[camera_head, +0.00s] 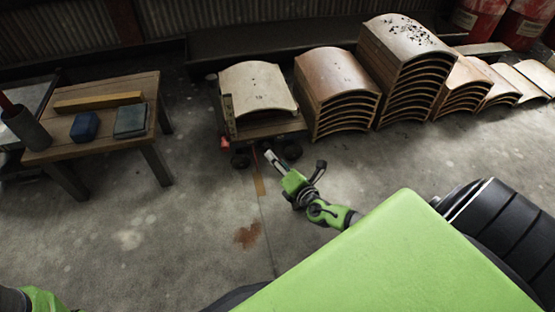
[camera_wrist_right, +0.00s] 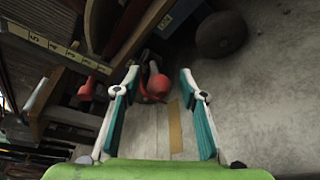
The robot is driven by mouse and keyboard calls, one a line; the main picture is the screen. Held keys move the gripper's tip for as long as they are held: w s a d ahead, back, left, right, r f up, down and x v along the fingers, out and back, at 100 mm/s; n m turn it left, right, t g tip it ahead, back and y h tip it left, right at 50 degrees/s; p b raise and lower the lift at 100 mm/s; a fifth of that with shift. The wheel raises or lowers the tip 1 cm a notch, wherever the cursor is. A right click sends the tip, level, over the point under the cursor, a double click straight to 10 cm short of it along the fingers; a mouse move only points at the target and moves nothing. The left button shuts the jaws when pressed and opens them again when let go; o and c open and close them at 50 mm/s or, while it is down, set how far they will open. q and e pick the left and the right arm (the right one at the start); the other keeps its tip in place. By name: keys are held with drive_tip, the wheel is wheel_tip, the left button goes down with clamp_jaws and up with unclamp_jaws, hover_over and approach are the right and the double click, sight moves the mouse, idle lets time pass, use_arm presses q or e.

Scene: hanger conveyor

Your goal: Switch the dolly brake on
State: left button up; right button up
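The dolly (camera_head: 283,127) is a low wooden cart on dark wheels, carrying a curved wooden panel (camera_head: 257,86). A small red part (camera_head: 225,143) shows at its left front corner. In the right wrist view a red lever-like part (camera_wrist_right: 157,86), which looks like the brake, lies beyond and between my fingertips. My right gripper (camera_head: 270,157) is at the dolly's front edge; in its wrist view (camera_wrist_right: 156,78) the fingers are spread and hold nothing. I cannot tell whether the brake is on. My left gripper is out of view; only a bit of that arm shows at lower left.
A wooden table (camera_head: 103,107) with a blue block (camera_head: 85,126) stands to the left. Stacks of curved panels (camera_head: 338,85) line the right. A dolly wheel (camera_wrist_right: 221,34) and another red part (camera_wrist_right: 88,90) show in the wrist view. The floor in front is clear.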

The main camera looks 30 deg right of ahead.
drive_tip(key=v, duration=1.2)
idle(0.3)
